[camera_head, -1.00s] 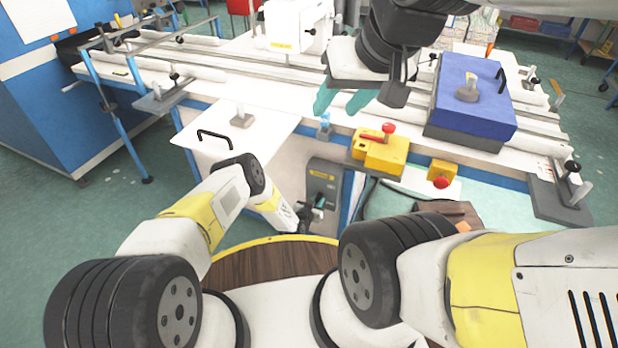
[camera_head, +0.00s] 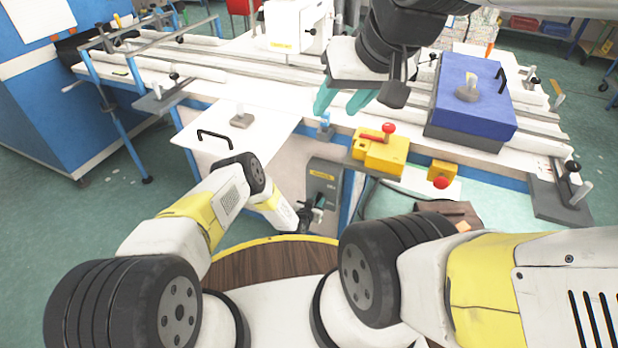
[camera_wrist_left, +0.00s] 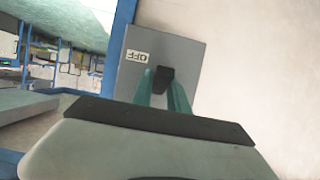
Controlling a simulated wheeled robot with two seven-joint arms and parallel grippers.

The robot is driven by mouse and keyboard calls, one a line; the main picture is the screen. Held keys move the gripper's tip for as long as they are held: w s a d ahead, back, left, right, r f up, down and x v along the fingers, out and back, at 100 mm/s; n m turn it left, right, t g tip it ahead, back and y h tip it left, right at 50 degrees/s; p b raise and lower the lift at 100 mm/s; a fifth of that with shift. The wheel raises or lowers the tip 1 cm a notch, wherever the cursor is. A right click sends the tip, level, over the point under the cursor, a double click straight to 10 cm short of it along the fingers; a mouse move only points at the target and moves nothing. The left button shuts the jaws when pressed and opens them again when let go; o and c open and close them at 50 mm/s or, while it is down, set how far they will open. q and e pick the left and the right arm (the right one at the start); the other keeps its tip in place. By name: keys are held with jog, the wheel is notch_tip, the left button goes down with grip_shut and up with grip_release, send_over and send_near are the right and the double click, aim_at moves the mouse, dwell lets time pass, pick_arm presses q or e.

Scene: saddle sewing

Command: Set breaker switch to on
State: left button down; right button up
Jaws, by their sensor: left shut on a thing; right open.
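The breaker is a grey box (camera_head: 324,172) on the front of the machine bench, below the tabletop. In the left wrist view the grey box (camera_wrist_left: 188,57) fills the upper middle, with an upside-down OFF label (camera_wrist_left: 136,56) and a black switch lever (camera_wrist_left: 161,76). My left gripper (camera_head: 317,208) is at the lower part of the box. Its teal fingers (camera_wrist_left: 163,88) are shut on the black lever, one on each side. My right gripper (camera_head: 346,101) is open and empty, above the bench.
A yellow control box (camera_head: 380,155) with a red-knobbed lever and a yellow box with a red button (camera_head: 441,175) sit on the bench edge to the right. A blue box (camera_head: 470,95) stands farther right. A white panel with a black handle (camera_head: 214,135) is at left.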

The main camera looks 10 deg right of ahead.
aim_at(319, 197)
pick_arm(q)
jog(key=shift+r, duration=0.15)
notch_tip(319, 197, up, 2)
jog(key=g+y, duration=0.2)
jog(key=g, duration=0.2)
jog(key=shift+d+y, duration=0.1)
jog(key=shift+y, duration=0.3)
jog(key=shift+w+d+r+g+y, duration=0.1)
jog(key=shift+r+g+y, duration=0.15)
jog(key=shift+g+y, duration=0.35)
jog(key=shift+w+a+r+g+y, duration=0.1)
jog(key=shift+r+g+y, duration=0.15)
jog(key=shift+g, duration=0.55)
jog(key=shift+w+d+r+g+y, duration=0.1)
jog(key=shift+r+g+y, duration=0.1)
jog(key=shift+g+y, duration=0.4)
jog(key=c, duration=1.3)
grip_release()
